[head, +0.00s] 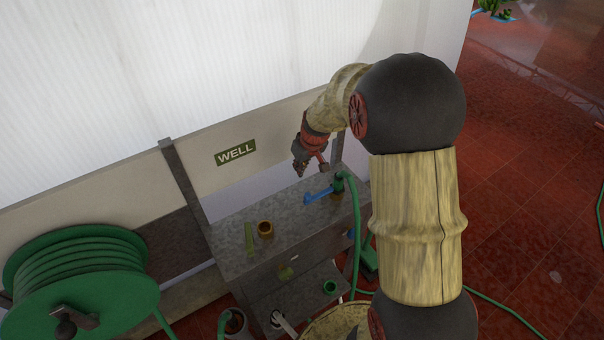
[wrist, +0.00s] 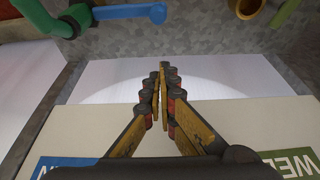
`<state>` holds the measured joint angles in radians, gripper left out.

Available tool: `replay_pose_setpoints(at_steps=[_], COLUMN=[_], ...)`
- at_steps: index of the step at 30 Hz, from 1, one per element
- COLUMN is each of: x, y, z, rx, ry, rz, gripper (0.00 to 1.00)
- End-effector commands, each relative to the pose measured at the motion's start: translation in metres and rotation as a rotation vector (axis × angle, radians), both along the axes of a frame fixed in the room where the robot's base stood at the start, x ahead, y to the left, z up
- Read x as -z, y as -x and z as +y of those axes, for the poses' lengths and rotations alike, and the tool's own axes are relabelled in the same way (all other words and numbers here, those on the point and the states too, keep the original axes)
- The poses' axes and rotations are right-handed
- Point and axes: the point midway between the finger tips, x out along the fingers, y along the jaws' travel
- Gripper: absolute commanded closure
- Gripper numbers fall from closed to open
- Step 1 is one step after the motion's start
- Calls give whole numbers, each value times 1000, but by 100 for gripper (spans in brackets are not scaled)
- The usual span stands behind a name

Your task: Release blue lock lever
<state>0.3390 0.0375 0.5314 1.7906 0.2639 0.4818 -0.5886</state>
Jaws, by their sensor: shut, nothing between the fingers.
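The blue lock lever (head: 319,196) sticks out to the left from a dark green fitting (head: 338,184) on the right part of the grey bench top. It also shows in the wrist view as a blue bar (wrist: 130,12) at the top edge, joined to green pipework (wrist: 45,20) at its left. My gripper (head: 299,172) is above the back of the bench near the wall, up and to the left of the lever and apart from it. In the wrist view my gripper (wrist: 161,72) has its fingers together with nothing between them.
The grey bench (head: 236,226) carries a brass ring-shaped piece (head: 265,229) and a green strip (head: 249,239). A green hose (head: 355,240) hangs at its right side. A WELL sign (head: 235,152) is on the wall behind. A green hose reel (head: 80,280) stands at left.

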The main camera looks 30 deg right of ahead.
Motion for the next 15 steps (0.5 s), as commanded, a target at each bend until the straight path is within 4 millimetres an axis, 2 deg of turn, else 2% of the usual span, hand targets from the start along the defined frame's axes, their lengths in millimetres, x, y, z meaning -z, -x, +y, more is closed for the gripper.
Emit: replay_pose_setpoints(at_steps=[6,15], x=[41,83], y=[-13,-28], z=[1,1], rx=[-1,0], ry=[-1,0], rz=[3,1], gripper=[100,100])
